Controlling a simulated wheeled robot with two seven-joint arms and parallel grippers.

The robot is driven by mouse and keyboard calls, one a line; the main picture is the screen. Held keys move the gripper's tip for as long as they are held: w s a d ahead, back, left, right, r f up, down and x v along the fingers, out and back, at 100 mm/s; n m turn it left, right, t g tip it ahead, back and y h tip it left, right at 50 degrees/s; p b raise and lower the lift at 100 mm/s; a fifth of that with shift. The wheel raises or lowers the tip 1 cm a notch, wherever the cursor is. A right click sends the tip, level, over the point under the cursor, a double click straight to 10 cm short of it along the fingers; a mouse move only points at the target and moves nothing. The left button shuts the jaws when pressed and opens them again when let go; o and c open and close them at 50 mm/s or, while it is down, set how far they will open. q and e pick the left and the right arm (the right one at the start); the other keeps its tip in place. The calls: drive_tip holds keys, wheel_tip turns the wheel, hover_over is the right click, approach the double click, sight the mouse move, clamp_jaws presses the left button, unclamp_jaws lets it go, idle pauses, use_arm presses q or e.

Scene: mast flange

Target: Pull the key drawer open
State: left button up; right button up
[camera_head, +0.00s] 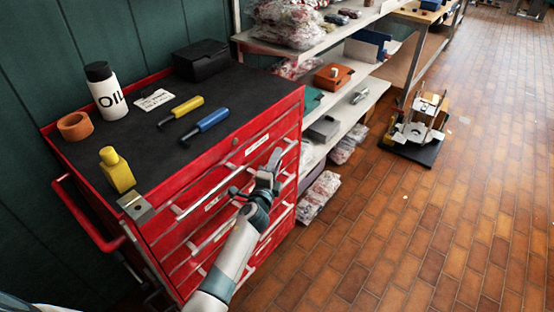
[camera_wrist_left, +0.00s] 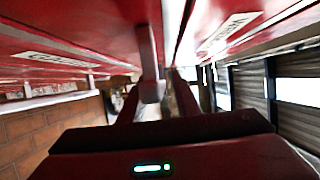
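The red tool cabinet (camera_head: 160,236) has a stack of drawers with long pale bar handles and small white labels. The labels are too small or blurred to read surely, so I cannot tell which drawer is the key drawer. My left gripper (camera_head: 273,160) is at the right part of the drawer front, close to an upper handle. In the left wrist view, my fingers (camera_wrist_left: 154,100) stand apart with a handle bar (camera_wrist_left: 149,50) between them. Whether they press on it is unclear. The drawers look closed. My right gripper is not in view.
Loaded shelves (camera_head: 345,95) stand to the right. The tiled floor (camera_head: 400,220) before the cabinet is clear.

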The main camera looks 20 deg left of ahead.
use_arm(q)
drive_tip(key=shift+w, duration=0.45)
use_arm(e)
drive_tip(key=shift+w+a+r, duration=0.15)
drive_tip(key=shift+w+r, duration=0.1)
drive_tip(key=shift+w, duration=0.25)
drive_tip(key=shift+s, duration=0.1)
use_arm(q)
clamp_jaws()
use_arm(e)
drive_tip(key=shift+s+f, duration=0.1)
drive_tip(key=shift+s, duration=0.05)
use_arm(q)
drive_tip(key=shift+s+d, duration=0.1)
